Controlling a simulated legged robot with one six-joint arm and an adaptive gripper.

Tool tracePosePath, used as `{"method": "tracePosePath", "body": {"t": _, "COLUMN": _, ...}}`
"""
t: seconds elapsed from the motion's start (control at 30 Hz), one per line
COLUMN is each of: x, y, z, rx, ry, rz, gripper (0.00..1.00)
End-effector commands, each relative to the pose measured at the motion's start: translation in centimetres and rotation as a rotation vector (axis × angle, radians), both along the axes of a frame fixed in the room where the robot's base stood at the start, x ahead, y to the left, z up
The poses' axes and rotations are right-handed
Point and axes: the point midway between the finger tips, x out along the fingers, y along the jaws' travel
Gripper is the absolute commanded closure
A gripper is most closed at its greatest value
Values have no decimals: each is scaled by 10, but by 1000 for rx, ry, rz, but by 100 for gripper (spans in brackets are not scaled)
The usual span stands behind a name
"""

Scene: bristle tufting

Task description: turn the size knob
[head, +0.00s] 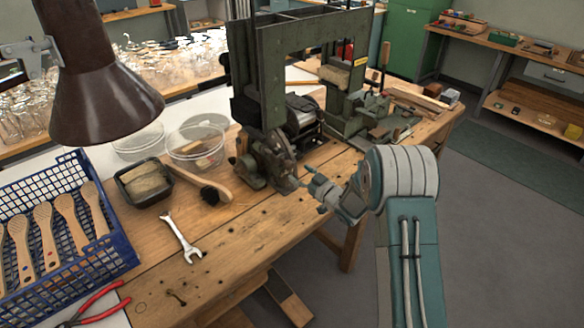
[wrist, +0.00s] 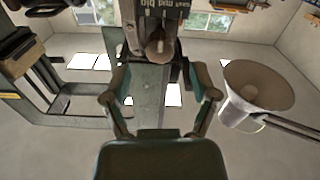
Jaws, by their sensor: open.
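The green-grey machine (head: 262,85) stands on the wooden bench. Round dark metal parts (head: 270,158) sit on its near side, low down; I cannot tell for certain which is the size knob. My gripper (head: 307,181) is just right of these parts, pointing at them. In the wrist view my gripper (wrist: 161,92) has its two fingers spread wide, with nothing held between them. A small rounded pale part (wrist: 158,47), possibly the knob, shows ahead between the fingers, apart from them. A dark block with lettering is above it.
A brown lamp shade (head: 105,85) hangs at the left. The floor at right is clear.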

Motion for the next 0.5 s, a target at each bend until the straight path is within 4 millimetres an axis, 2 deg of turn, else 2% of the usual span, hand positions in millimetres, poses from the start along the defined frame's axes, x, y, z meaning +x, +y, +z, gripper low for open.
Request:
{"method": "tracePosePath", "body": {"t": 0.2, "x": 25, "y": 20, "z": 0, "rx": 1, "ry": -1, "rz": 0, "gripper": 24}}
{"method": "tracePosePath", "body": {"t": 0.5, "x": 32, "y": 27, "z": 0, "rx": 0, "ry": 0, "rz": -1, "gripper": 24}}
